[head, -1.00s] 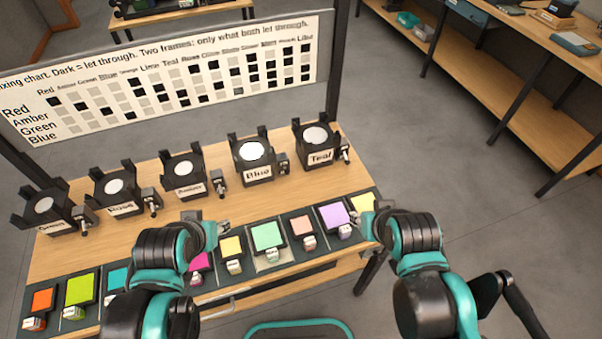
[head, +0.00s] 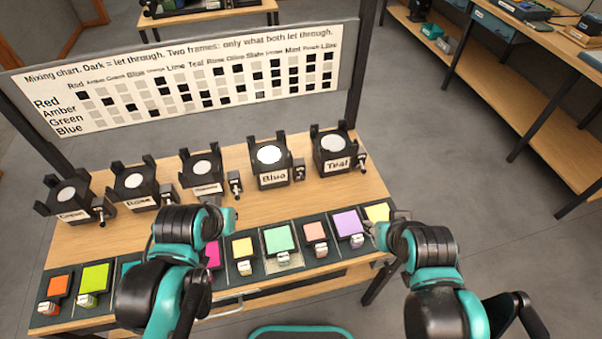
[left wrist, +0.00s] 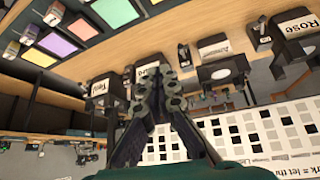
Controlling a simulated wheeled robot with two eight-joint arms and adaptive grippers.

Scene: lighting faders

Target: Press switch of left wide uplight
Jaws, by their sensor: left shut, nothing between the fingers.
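Several black uplights with white round tops stand in a row on the wooden table, each with a small switch box at its right. They include the far-left uplight (head: 69,194), the Rose one (head: 135,180), a middle one (head: 203,168), Blue (head: 269,155) and Teal (head: 332,145). I cannot tell which is the left wide one. My left gripper (head: 230,216) is just in front of the middle uplight's switch (head: 235,186), apparently apart from it. In the left wrist view its fingers (left wrist: 160,88) are shut and empty. My right gripper (head: 374,229) is by the yellow swatch; its fingers are unclear.
A row of coloured swatches on dark trays, such as the mint one (head: 281,239), lines the table's front edge. A mixing chart (head: 190,80) stands behind the uplights. A workbench (head: 510,90) is at the right, with clear floor between.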

